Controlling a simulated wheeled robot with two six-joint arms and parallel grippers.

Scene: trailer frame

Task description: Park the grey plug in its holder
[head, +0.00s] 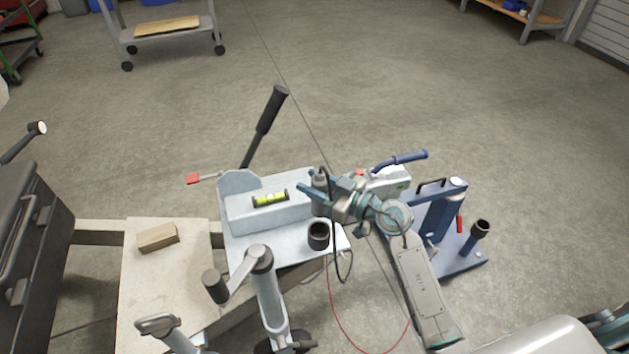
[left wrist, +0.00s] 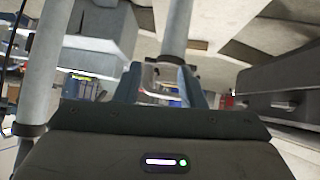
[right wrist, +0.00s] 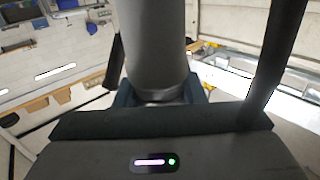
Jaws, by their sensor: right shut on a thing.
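My right gripper (head: 312,190) is above the pale metal plate of the trailer frame, shut on the grey plug (head: 320,177). In the right wrist view the plug (right wrist: 152,45) is a thick grey cylinder between the fingers. A black cable hangs from it. A black round cup with an open top (head: 318,235), which looks like the holder, stands at the plate's right edge, below the gripper in the picture and apart from the plug. My left gripper (left wrist: 165,88) is not clearly visible in the head view. In its wrist view its fingers are apart with a gap between them.
A spirit level (head: 270,199) lies on the pale housing. A grey post with a crank (head: 265,280) stands in front. A wooden block (head: 158,238) lies on a board at left. A blue stand (head: 450,220) is at right. A dark box (head: 25,240) stands far left.

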